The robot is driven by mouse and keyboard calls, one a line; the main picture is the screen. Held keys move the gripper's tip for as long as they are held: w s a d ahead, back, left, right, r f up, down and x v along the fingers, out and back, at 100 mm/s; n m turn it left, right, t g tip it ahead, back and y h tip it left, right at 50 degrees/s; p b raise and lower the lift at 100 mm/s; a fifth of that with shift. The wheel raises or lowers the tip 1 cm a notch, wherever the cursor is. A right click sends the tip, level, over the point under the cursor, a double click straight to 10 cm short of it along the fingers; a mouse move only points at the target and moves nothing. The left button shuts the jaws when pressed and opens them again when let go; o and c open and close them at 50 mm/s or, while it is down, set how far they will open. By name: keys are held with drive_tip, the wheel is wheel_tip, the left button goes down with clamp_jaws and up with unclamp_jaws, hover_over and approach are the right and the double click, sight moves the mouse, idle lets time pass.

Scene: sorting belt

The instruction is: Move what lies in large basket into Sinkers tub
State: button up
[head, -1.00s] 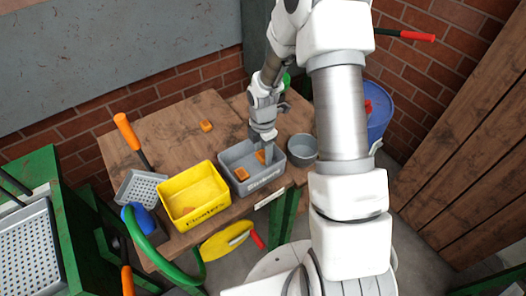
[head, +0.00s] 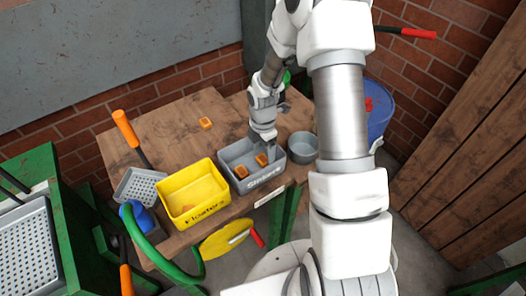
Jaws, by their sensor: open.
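The grey Sinkers tub (head: 262,180) stands on the wooden table, right of the yellow Floaters tub. Two orange blocks lie in it, one at the left end (head: 240,172) and one near the middle (head: 261,160). My gripper (head: 270,153) is open, pointing down over the tub's right half, close beside the middle block. A large perforated metal basket (head: 22,255) shows at the left edge, partly cut off by the frame; I see nothing lying in its visible part. A smaller perforated basket (head: 139,186) with an orange handle sits at the table's left edge and looks empty.
The yellow Floaters tub (head: 205,190) holds a small orange piece. Another orange block (head: 205,123) lies on the table behind it. A round grey bowl (head: 303,147) stands right of the Sinkers tub. A blue bin (head: 380,115) is at the right. The table's back left is clear.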

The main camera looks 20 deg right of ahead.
wheel_tip(320, 180, up, 13)
drive_tip(key=p, duration=0.2)
wheel_tip(320, 180, up, 15)
drive_tip(key=m+t+h, duration=0.1)
drive_tip(key=m+t, duration=0.2)
drive_tip(key=m, duration=0.7)
hover_over(263, 159)
drive_tip(key=s, duration=0.8)
drive_tip(key=s+a+r+m+t, duration=0.1)
drive_tip(key=s+r+m, duration=0.2)
drive_tip(key=s+m, duration=0.2)
drive_tip(key=s+a+r+m+t+y, duration=0.1)
drive_tip(key=s+r+m, duration=0.3)
drive_tip(key=s+m, duration=0.2)
drive_tip(key=shift+s+m+t, duration=0.3)
drive_tip(key=shift+s, duration=0.65)
drive_tip(key=c, duration=0.6)
drive_tip(key=shift+a, duration=0.2)
